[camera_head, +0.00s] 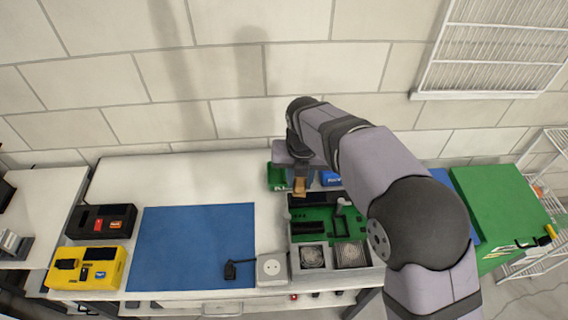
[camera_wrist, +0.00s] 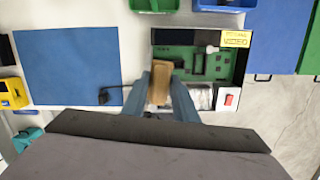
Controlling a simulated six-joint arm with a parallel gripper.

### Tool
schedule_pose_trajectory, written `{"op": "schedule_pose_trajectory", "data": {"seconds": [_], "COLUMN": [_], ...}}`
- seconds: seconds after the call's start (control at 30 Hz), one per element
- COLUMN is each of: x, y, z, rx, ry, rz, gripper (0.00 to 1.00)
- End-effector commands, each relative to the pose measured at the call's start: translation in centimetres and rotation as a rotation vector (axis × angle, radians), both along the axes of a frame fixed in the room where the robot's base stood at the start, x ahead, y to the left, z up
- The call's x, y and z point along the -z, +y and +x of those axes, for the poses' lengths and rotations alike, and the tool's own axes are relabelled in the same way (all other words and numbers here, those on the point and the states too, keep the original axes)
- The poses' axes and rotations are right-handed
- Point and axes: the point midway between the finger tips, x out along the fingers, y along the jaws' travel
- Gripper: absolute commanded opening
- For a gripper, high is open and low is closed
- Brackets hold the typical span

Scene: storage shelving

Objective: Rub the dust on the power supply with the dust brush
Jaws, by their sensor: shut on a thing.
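My gripper (camera_wrist: 161,88) is shut on the dust brush (camera_wrist: 161,80), of which a tan, wood-coloured block shows between the fingers. In the head view the brush (camera_head: 299,187) hangs below my gripper (camera_head: 300,178), above the back left part of an open grey case with a green board (camera_head: 316,222). At the front of the case are two silver units, a left one (camera_head: 312,257) and a right one (camera_head: 351,255). I cannot tell for certain which is the power supply. Bristles and any contact are not visible, and dust cannot be made out clearly.
A blue mat (camera_head: 193,247) lies left of the case. A yellow box (camera_head: 87,267) and a black box (camera_head: 101,223) stand at left. Green (camera_head: 278,178) and blue (camera_head: 329,179) bins stand behind the case.

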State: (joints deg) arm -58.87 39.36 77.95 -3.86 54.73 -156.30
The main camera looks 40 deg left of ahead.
Motion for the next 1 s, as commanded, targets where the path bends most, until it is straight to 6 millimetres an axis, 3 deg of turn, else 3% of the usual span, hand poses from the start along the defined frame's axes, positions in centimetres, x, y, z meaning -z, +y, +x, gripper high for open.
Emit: {"op": "schedule_pose_trajectory", "data": {"seconds": [0.03,0.3,0.47,0.6,0.8,1.0], "x": [-1.3,-0.7,2.0,6.4,8.9,9.5], "y": [-1.2,-7.7,-12.1,-15.8,-16.7,-13.8], "z": [0.0,-0.4,-1.5,-3.5,-4.4,-3.5], "rx": [0.006,0.044,0.110,0.206,0.329,0.493], "ry": [0.002,0.003,0.005,0.006,0.001,-0.002], "rz": [-0.003,-0.004,-0.007,-0.009,0.000,0.002], "gripper": [0.08,0.08,0.08,0.08,0.08,0.08]}}
